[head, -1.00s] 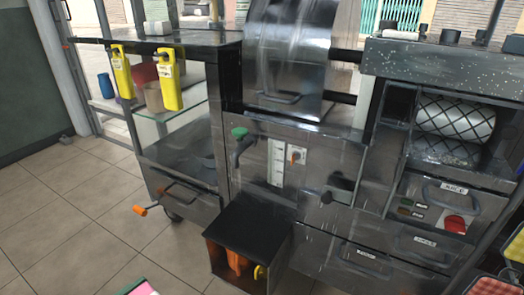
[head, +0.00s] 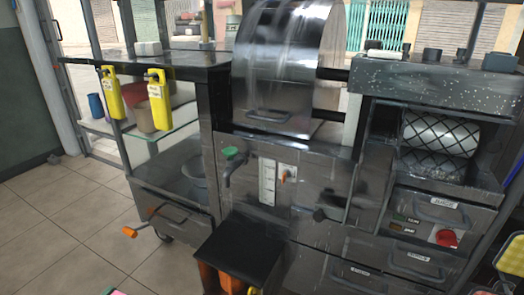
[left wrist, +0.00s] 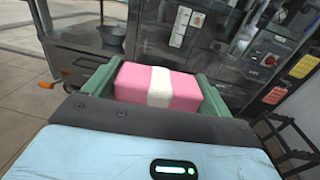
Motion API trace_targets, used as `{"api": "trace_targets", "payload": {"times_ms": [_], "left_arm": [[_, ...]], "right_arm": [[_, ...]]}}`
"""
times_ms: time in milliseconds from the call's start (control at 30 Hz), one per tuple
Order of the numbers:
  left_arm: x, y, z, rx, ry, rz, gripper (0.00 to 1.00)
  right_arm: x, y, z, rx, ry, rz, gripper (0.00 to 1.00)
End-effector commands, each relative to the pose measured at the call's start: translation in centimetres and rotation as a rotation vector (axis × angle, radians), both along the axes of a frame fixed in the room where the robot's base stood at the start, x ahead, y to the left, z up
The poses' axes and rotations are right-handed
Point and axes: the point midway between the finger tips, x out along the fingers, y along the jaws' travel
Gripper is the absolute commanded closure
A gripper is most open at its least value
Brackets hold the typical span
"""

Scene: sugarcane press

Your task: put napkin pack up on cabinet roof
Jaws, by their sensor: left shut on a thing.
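The napkin pack (left wrist: 160,86) is a pink block with a white band across its middle. In the left wrist view it sits between the two green fingers of my left gripper (left wrist: 155,82), which is shut on it. In the head view only a sliver of pink pack (head: 118,293) shows at the bottom edge, well below and in front of the cabinet. The cabinet roof (head: 190,66) is a dark flat top at the upper left, above glass shelves. My right gripper is not in view.
A white block (head: 148,48) and a small container (head: 233,26) stand on or by the roof. An orange-handled crank (head: 130,231) sticks out lower down. A black box (head: 238,248) juts out from the press front.

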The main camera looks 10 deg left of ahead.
Motion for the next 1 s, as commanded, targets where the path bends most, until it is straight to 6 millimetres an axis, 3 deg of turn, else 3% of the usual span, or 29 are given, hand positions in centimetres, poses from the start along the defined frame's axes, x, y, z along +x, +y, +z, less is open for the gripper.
{"api": "trace_targets", "payload": {"times_ms": [67,633,800,1000], "left_arm": [[-0.7,-0.3,0.1,-0.008,0.002,0.008,0.45],[0.1,-3.5,1.4,-0.005,-0.001,0.256,0.45],[-0.3,-3.5,4.2,0.003,-0.006,0.254,0.45],[-0.7,-3.5,7.1,0.002,-0.006,0.253,0.45]], "right_arm": [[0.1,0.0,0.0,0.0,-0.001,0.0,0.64],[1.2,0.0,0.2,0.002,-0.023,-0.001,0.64],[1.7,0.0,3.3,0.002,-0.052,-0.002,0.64],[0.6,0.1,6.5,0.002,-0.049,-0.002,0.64]]}}
